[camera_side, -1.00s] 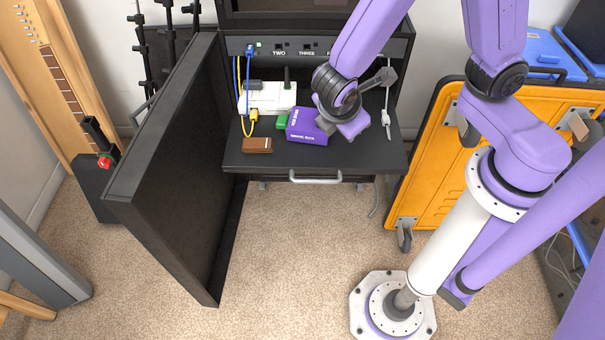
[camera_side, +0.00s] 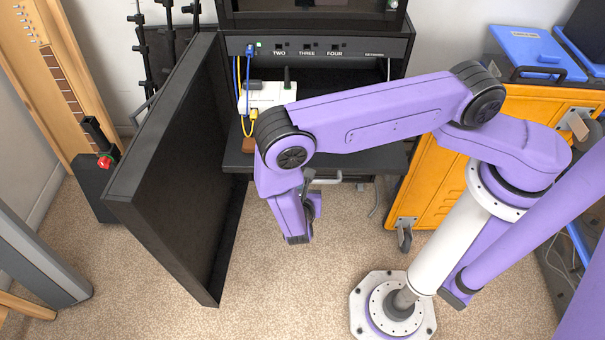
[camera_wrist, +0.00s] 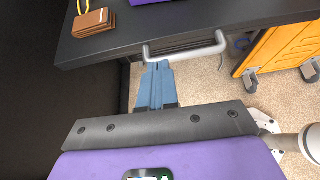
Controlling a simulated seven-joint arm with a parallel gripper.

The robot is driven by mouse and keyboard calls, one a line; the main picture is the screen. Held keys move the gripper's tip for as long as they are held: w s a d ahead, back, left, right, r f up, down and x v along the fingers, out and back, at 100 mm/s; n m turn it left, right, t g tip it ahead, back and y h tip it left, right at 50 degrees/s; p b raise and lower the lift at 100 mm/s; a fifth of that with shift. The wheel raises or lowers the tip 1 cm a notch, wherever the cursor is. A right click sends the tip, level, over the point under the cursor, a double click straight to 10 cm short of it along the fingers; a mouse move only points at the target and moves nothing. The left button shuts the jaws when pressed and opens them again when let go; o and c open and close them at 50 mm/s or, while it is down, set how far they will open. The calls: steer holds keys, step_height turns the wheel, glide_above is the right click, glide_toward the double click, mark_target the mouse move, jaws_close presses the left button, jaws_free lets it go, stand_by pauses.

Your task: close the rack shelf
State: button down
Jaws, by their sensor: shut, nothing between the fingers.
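The black rack shelf (camera_side: 238,158) is pulled out of the rack, with my arm covering much of it in the side view. Its front edge (camera_wrist: 105,50) and silver bar handle (camera_wrist: 190,48) show in the wrist view. Part of the handle (camera_side: 328,179) also shows in the side view. My gripper (camera_wrist: 158,66) has its blue fingers together and empty, with the tips close to the left end of the handle. I cannot tell whether they touch it. In the side view the gripper (camera_side: 308,176) is low in front of the shelf, partly hidden by my wrist.
A white router (camera_side: 262,97) with blue and yellow cables sits on the shelf. A brown box (camera_wrist: 93,22) lies near its front left. The open black rack door (camera_side: 175,170) stands left of my arm. An orange wheeled case (camera_side: 420,190) is at right.

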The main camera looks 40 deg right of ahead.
mark_target(304, 93)
steer(key=x, duration=1)
steer(key=shift+s+f, duration=0.1)
steer(key=shift+f, duration=0.35)
steer(key=shift+d, duration=0.1)
steer(key=w+d, duration=2.4)
steer(key=shift+w+d, duration=0.35)
steer(key=shift+w, duration=0.05)
